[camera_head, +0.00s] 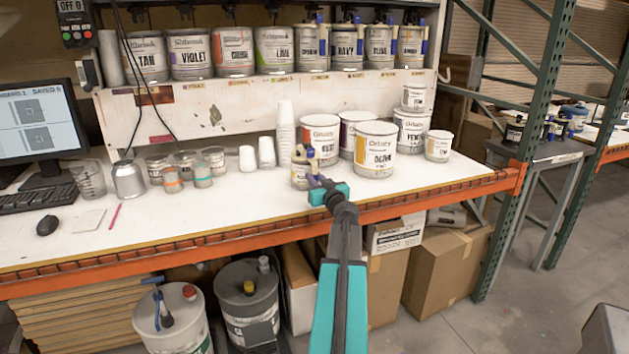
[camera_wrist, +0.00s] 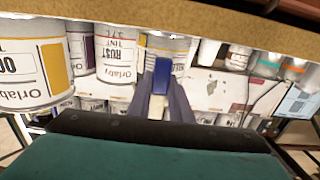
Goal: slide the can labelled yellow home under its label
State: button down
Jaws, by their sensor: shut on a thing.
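My gripper (camera_head: 316,183) is shut on the blue-and-white handle or valve at the front of a small can (camera_head: 300,172). The can is at the front of the white bench, below the shelf; I cannot tell whether it touches the bench. In the wrist view my gripper (camera_wrist: 162,92) closes on the blue piece, with the pale can (camera_wrist: 167,49) directly behind it. Its colour name is not readable, so I cannot tell whether it is the yellow one. Small labels run along the shelf front (camera_head: 230,103) under the row of cans.
Large cans such as violet (camera_head: 189,55) and lime (camera_head: 274,50), then smaller valved cans (camera_head: 347,47), fill the shelf. An ochre can (camera_head: 375,150) and others stand right of my gripper. Stacked cups (camera_head: 285,125) and jars (camera_head: 185,160) stand left.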

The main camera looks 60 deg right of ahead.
aim_at(315, 167)
jog(key=shift+r, duration=1.2)
jog(key=shift+r+b, duration=0.3)
jog(key=shift+r, duration=0.7)
